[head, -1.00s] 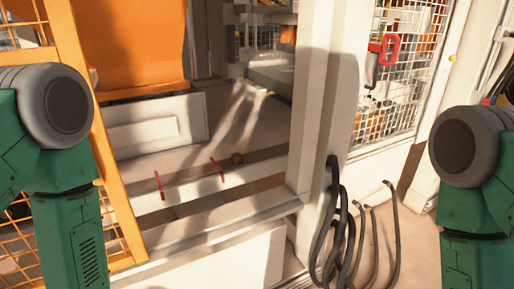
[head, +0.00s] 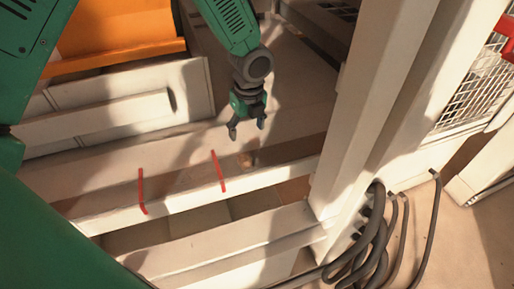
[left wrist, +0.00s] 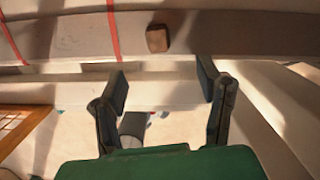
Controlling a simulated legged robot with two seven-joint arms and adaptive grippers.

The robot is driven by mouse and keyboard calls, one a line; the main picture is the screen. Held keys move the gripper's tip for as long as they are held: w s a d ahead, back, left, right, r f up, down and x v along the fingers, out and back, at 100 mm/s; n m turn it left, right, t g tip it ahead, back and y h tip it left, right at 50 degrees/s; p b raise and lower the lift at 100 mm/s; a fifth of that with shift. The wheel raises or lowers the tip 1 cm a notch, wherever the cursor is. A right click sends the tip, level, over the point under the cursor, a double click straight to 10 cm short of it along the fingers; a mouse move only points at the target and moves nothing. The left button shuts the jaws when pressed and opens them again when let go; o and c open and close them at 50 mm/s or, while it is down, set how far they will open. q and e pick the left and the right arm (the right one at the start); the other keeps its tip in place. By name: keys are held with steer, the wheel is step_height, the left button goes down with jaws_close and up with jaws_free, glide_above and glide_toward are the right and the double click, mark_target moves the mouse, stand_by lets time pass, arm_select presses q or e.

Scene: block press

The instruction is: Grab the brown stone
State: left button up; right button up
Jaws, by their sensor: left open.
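The brown stone (head: 248,159) is a small block lying on the beam surface, just right of the right red line in the head view. In the left wrist view the stone (left wrist: 157,39) is beyond the fingertips and roughly centred between them. My left gripper (head: 247,130) hangs above the stone and a little behind it in the head view, with its fingers spread. The left wrist view also shows the gripper (left wrist: 163,85) open, with nothing between its fingers. My right gripper is not in view.
Two red lines (head: 218,171) cross the pale beam. A white upright post (head: 375,95) stands right of the stone. Dark cables (head: 375,235) loop near its base. A panel with an orange part (head: 120,35) stands at the back left.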

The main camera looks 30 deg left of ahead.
mark_target(245, 157)
arm_select(q)
steer(key=f, duration=0.7)
steer(key=shift+a+f, duration=0.25)
steer(key=shift+a, duration=0.1)
steer(key=shift+a+f, duration=0.4)
steer(key=shift+f, duration=0.2)
steer(key=f, duration=0.4)
steer(key=shift+d+f, duration=0.1)
steer(key=shift+d, duration=0.1)
steer(key=shift+w+d+f, duration=0.1)
steer(key=shift+d+f, duration=0.05)
steer(key=shift+a, duration=0.35)
steer(key=c, duration=1.3)
